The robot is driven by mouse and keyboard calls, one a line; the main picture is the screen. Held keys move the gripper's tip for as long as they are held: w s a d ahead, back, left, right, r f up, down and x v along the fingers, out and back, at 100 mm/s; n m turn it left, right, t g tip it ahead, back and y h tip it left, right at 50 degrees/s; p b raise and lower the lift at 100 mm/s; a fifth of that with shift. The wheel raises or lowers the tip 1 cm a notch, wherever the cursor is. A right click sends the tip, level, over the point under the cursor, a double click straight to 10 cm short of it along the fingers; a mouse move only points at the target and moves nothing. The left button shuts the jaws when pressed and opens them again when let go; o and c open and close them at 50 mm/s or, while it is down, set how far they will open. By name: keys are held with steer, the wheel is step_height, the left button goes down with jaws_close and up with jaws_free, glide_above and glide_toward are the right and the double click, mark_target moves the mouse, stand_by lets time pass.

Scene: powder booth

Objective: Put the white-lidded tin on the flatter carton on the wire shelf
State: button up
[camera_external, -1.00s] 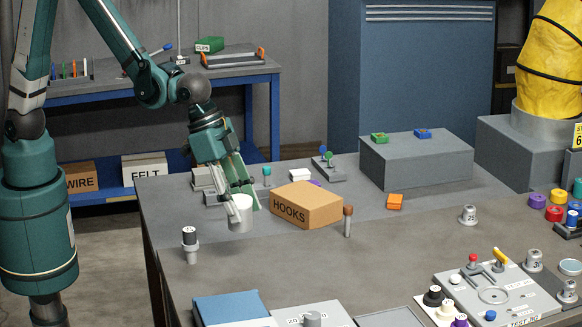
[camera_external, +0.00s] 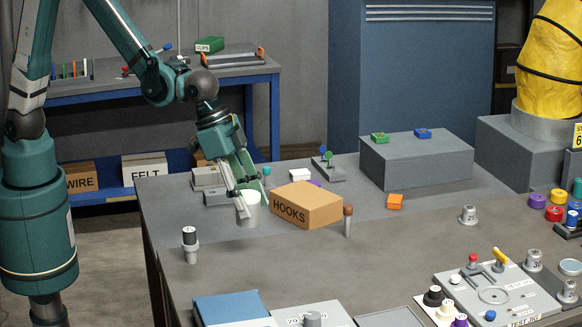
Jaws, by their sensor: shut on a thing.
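The tan HOOKS carton (camera_external: 306,205) is low and wide and lies on the table. The WIRE carton (camera_external: 82,177) and FELT carton (camera_external: 145,167) stand on the blue bench's lower shelf (camera_external: 108,195). I see no clear wire-mesh shelf.
A brown-topped peg (camera_external: 348,221) stands right of the HOOKS carton, and a black-topped post (camera_external: 190,245) stands front left. Grey blocks (camera_external: 208,178) lie behind my gripper. An orange block (camera_external: 395,201) is farther right. The table's middle front is mostly clear.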

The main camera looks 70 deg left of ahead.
steer(key=w+a+r+n+y, duration=0.1)
steer(key=w+a+n, duration=0.3)
steer(key=w+a, duration=0.95)
steer(key=r+n+t+y, duration=0.1)
steer(key=n+y, duration=0.1)
steer(key=n, duration=0.2)
glide_above(306, 194)
steer(key=shift+f, duration=2.9)
steer(key=shift+f, duration=2.05)
steer(key=shift+f, duration=0.15)
steer(key=o, duration=1)
